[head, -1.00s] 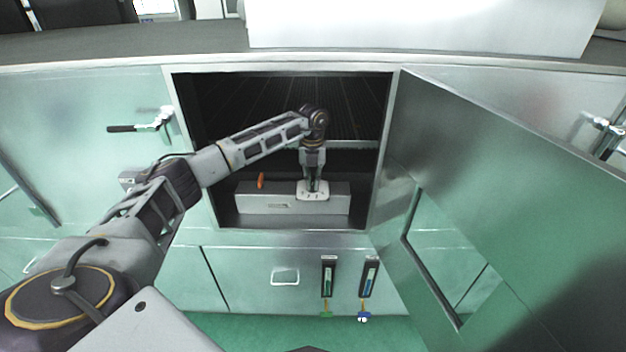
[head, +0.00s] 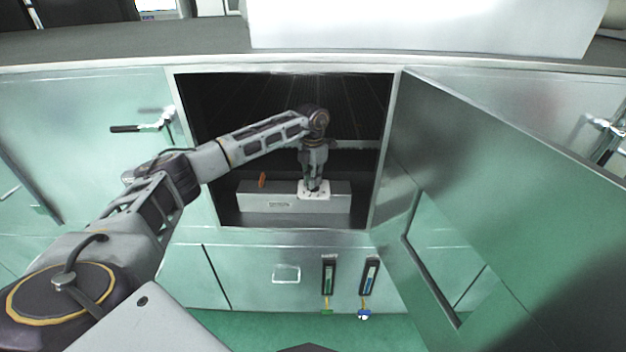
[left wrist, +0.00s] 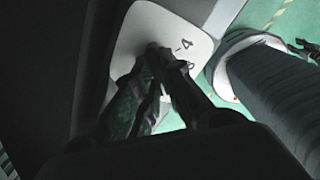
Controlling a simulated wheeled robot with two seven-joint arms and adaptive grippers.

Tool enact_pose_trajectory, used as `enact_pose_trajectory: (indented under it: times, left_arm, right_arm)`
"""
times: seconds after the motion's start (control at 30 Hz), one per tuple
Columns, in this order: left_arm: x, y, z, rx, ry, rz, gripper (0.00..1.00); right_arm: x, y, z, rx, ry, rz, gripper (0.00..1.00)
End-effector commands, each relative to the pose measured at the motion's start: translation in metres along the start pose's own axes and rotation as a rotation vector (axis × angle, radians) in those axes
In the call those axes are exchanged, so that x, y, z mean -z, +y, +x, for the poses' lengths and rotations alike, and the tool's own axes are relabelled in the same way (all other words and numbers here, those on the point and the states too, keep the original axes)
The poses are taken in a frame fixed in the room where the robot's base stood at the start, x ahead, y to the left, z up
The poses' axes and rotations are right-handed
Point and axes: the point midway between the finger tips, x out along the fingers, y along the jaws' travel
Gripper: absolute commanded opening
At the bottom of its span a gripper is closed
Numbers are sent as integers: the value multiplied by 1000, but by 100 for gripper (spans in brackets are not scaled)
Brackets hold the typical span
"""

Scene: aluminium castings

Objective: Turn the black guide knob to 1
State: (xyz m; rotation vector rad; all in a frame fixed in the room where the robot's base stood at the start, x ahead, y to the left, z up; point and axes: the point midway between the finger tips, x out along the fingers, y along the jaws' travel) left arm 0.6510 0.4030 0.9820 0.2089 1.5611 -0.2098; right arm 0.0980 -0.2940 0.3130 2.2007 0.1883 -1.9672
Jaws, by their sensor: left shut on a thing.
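A white dial plate (head: 326,190) sits on the right part of a grey box (head: 266,205) inside the open cabinet. My left gripper (head: 313,187) reaches down onto this plate and is shut on the black guide knob. In the left wrist view my left gripper (left wrist: 168,66) also shows against the white plate (left wrist: 135,35). The small black guide knob (left wrist: 153,49) is mostly hidden between the dark fingers. A "4" with a tick shows beside it; the other marks are hidden or too small to read. My right gripper is not in view.
An orange-red handle (head: 262,180) stands at the box's left. The cabinet door (head: 490,180) hangs open at the right, and the frame edges surround my arm. Two hanging gauges, one green (head: 328,280) and one blue (head: 369,280), are below the opening.

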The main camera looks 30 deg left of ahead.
Motion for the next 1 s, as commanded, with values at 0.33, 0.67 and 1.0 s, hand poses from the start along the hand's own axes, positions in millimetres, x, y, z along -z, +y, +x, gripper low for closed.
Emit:
enact_pose_trajectory:
  times: [0.33,0.67,1.0]
  left_arm:
    - [0,1,0,-1,0,189,0]
    - [0,2,0,-1,0,246,0]
    - [0,2,0,-1,0,249,14]
  right_arm:
    - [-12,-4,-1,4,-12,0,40]
    - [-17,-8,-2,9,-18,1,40]
    - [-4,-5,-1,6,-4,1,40]
